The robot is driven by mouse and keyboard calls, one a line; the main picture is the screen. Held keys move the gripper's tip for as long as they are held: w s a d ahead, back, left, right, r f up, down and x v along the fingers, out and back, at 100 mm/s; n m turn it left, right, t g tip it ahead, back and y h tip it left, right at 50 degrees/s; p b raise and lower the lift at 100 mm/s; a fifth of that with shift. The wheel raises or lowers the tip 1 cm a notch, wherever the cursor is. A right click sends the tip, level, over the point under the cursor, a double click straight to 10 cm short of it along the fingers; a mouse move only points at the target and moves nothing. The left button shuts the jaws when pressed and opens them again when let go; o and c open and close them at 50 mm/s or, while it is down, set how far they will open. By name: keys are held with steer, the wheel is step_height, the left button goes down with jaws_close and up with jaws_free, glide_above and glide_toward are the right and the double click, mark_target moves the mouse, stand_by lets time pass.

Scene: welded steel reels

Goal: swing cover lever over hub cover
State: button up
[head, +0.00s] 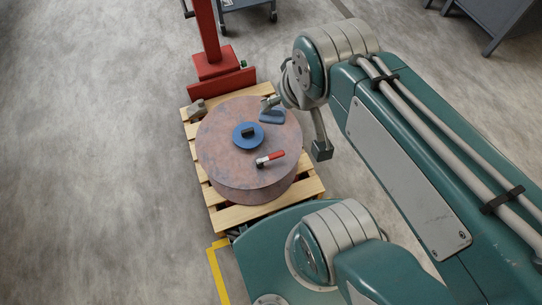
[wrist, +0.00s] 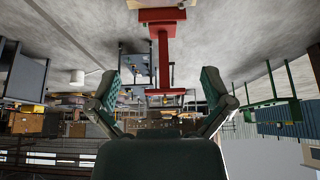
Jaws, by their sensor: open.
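The hub cover (head: 248,135) is a blue disc with a dark block on it, lying at the middle of the rusty reel's flat top (head: 225,165). The cover lever (head: 270,158), with a red grip and a dark end, lies on the reel to the lower right of the cover, apart from it. Neither lever nor cover shows in the wrist view.
The reel lies on a wooden pallet (head: 227,217). A red post (head: 208,35) stands behind it and shows upside down in the wrist view (wrist: 163,52). A grey block (head: 197,108) sits at the pallet's left corner. Open floor (head: 90,150) lies to the left.

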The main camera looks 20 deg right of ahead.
steer(key=c, duration=0.5)
steer(key=shift+o, duration=0.2)
steer(key=w+d+f+m+g, duration=0.1)
steer(key=w+f+m, duration=0.2)
steer(key=w, duration=0.4)
steer(key=w+d+f+m+g, duration=0.1)
steer(key=w+f+m, duration=0.1)
steer(key=w, duration=0.5)
steer(key=w+d+f+m+g, duration=0.25)
steer(key=w+f+m, duration=0.25)
steer(key=w+f, duration=0.7)
steer(key=m+g, duration=0.3)
steer(key=m, duration=0.5)
glide_toward(271, 157)
steer(key=w+d+r, duration=0.1)
steer(key=d, duration=0.2)
steer(key=f, duration=0.3)
steer(key=s+f, duration=0.1)
steer(key=f, duration=0.3)
steer(key=s+f, duration=0.1)
steer(key=f, duration=0.2)
steer(key=shift+f, duration=0.4)
